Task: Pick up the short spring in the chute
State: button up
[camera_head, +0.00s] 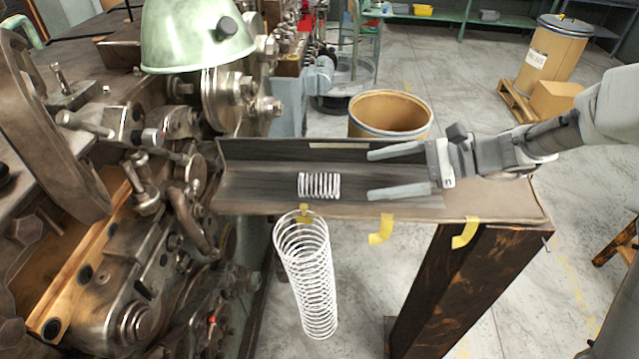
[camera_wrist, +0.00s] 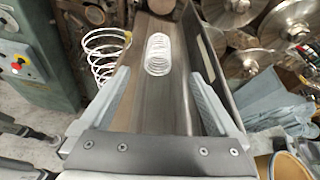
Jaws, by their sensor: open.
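The short white spring (camera_head: 319,186) lies on its side in the dark metal chute (camera_head: 270,201), left of my gripper. In the wrist view the short spring (camera_wrist: 158,54) lies ahead, between the lines of the two fingers and beyond their tips. My gripper (camera_head: 369,174) is open and empty above the chute, its fingers pointing left toward the spring with a gap between. The wrist view also shows both fingers of my gripper (camera_wrist: 157,84) spread apart, with bare chute between them.
The coiling machine (camera_head: 130,300) crowds the left end. Yellow tape strips (camera_head: 381,229) hang on the near edge. An open drum (camera_head: 390,112) stands behind the chute.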

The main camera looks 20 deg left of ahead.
aim_at(330, 183)
jog(key=x, duration=1)
jog(key=shift+s+a+f+p, duration=0.15)
jog(key=shift+a+f+p, duration=0.1)
jog(key=shift+a+p, duration=0.05)
jog(key=c, duration=1.5)
jog(key=shift+o, duration=0.2)
jog(key=shift+r, duration=0.1)
